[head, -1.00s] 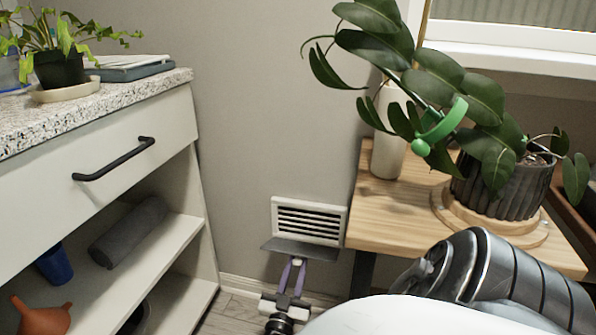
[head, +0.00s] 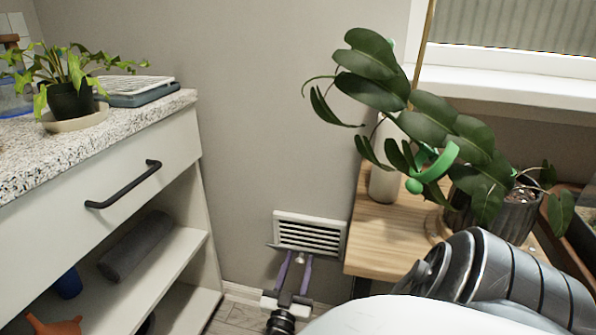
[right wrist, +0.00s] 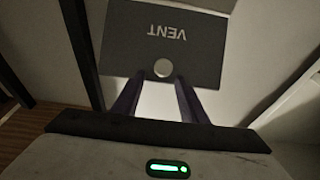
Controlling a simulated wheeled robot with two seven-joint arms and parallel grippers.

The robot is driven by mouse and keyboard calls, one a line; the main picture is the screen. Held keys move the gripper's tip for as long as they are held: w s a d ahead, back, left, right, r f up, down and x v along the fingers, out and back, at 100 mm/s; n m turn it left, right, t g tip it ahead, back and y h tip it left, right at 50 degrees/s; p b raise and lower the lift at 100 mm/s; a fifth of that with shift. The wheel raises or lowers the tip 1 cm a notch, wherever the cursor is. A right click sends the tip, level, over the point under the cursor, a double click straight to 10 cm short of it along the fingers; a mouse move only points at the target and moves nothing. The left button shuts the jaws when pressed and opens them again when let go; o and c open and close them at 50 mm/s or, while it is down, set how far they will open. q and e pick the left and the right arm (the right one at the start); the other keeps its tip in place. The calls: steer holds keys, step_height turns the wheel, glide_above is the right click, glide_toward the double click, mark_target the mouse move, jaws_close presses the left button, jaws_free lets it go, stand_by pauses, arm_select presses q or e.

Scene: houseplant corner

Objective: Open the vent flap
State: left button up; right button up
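The white wall vent (head: 311,233) is low on the wall, its slats exposed. Its dark grey flap (head: 335,257) stands out from the lower part of the vent, seen nearly edge-on in the head view. In the right wrist view the flap (right wrist: 190,40) shows its face, with VENT upside down and a round pale knob (right wrist: 163,68). My right gripper (head: 296,258) is below and in front of the flap, its purple fingers apart on either side of the knob with gaps; it also shows in the right wrist view (right wrist: 161,78). My left gripper is out of view.
A white cabinet with a drawer handle (head: 123,185) stands left of the vent. A wooden table (head: 375,255) with a white vase (head: 383,184) and a potted plant (head: 490,215) stands close on the right. A strip of floor is clear below the vent.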

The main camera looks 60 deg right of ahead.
step_height(320, 180, up, 2)
steer(key=shift+r+p, duration=0.1)
steer(key=shift+p, duration=0.3)
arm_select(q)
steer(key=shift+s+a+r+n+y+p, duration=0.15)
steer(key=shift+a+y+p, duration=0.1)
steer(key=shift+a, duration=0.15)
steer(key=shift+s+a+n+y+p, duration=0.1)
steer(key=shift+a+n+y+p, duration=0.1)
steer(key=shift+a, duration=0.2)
arm_select(e)
steer(key=shift+r, duration=0.65)
